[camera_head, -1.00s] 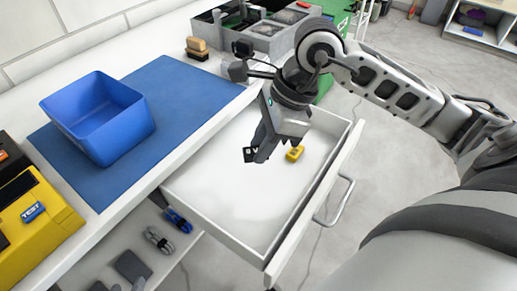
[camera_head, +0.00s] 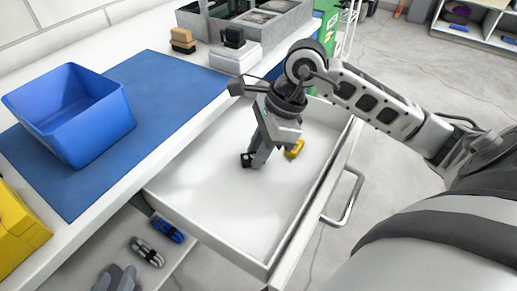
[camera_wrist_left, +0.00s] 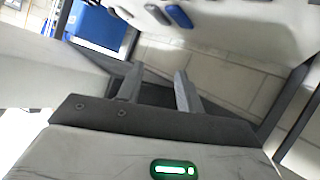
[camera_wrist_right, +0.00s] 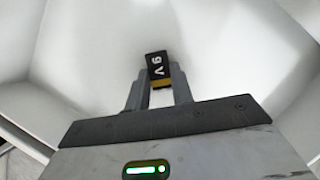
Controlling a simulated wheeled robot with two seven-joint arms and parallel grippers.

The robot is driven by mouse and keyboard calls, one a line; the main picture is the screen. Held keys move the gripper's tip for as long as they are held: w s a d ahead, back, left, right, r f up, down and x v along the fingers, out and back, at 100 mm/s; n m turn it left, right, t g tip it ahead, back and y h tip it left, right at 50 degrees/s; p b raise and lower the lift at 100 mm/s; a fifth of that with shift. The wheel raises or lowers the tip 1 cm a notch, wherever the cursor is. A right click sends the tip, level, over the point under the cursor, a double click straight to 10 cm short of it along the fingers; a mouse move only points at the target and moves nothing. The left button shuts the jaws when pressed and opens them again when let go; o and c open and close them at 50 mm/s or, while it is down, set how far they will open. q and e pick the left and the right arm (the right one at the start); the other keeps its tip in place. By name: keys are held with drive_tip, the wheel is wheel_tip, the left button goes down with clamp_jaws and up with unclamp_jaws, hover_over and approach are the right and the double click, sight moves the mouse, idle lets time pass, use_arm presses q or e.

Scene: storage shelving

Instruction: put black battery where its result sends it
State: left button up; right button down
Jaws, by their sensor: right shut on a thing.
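The black battery (camera_head: 246,160) is in the open white drawer (camera_head: 205,185). My right gripper (camera_head: 256,160) reaches down into the drawer and is shut on it. In the right wrist view the black battery (camera_wrist_right: 157,66), marked 9V, sits between the fingertips (camera_wrist_right: 159,92). I cannot tell whether it touches the drawer floor. A yellow device (camera_head: 18,232) is cut off at the left edge. My left gripper (camera_wrist_left: 157,85) shows only in its wrist view, fingers apart and empty.
A blue bin (camera_head: 100,130) stands on a blue mat (camera_head: 165,90) on the bench left of the drawer. A grey divided tray (camera_head: 270,32), brown blocks (camera_head: 183,40) and a white box with a black top (camera_head: 235,58) are behind.

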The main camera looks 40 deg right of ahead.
drive_tip(key=shift+f, duration=0.15)
use_arm(q)
drive_tip(key=shift+f, duration=0.15)
use_arm(e)
drive_tip(key=c, duration=1.2)
unclamp_jaws()
drive_tip(key=shift+r, duration=0.35)
use_arm(q)
drive_tip(key=shift+s+a+f+g+y+p, duration=0.1)
drive_tip(key=shift+a+f+g+y+p, duration=0.1)
drive_tip(key=shift+f+g+p, duration=0.3)
drive_tip(key=shift+a+f+g+y+p, duration=0.2)
drive_tip(key=shift+f+p, duration=0.15)
drive_tip(key=shift+p, duration=0.35)
use_arm(e)
drive_tip(key=v, duration=1.1)
drive_tip(key=shift+d+r, duration=0.2)
drive_tip(key=shift+r, duration=0.15)
